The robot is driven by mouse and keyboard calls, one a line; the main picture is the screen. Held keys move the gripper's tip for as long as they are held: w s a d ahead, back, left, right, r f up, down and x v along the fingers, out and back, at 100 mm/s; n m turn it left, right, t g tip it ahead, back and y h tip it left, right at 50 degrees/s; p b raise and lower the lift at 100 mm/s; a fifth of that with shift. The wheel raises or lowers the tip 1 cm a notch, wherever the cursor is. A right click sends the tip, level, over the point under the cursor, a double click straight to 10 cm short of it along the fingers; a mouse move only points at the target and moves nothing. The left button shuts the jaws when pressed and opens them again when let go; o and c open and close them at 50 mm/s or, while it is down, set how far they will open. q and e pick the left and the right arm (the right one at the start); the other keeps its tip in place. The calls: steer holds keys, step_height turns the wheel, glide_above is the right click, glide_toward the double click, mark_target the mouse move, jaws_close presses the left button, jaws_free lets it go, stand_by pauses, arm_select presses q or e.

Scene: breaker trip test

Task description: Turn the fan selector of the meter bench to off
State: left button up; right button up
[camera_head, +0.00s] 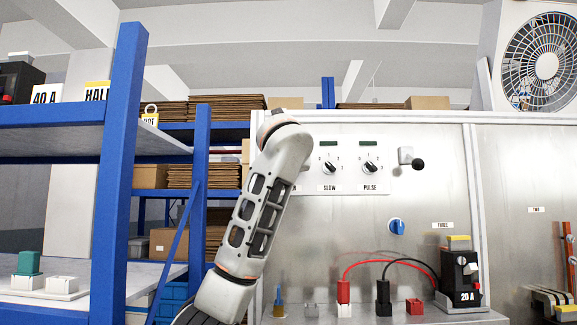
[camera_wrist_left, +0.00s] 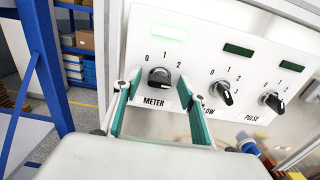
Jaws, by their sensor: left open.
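The meter bench panel (camera_head: 345,178) carries a row of black selector knobs. In the left wrist view the METER knob (camera_wrist_left: 160,77) has marks 0, 1 and 2; I cannot tell exactly where it points. The SLOW knob (camera_wrist_left: 221,93) and PULSE knob (camera_wrist_left: 272,101) are to its right. No label reading fan shows on them. My left gripper (camera_wrist_left: 158,86) is open, with one finger on each side of the METER knob in the picture; contact is not clear. In the head view my left arm hides the METER knob and the gripper. My right gripper is out of view.
A lever (camera_head: 412,160) and blue knob (camera_head: 397,226) sit on the bench front. Below are red and black leads (camera_head: 390,262) and a 20 A breaker (camera_head: 460,280). A fan (camera_head: 540,60) stands on top at right. A blue shelf post (camera_head: 120,170) rises at left.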

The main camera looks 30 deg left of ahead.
arm_select(q)
steer(key=c, duration=1.1)
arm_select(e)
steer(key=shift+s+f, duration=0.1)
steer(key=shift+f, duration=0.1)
arm_select(q)
steer(key=shift+n, duration=0.4)
steer(key=n+p, duration=0.1)
steer(key=n, duration=2.5)
steer(key=shift+f+p, duration=0.1)
steer(key=shift+p, duration=0.2)
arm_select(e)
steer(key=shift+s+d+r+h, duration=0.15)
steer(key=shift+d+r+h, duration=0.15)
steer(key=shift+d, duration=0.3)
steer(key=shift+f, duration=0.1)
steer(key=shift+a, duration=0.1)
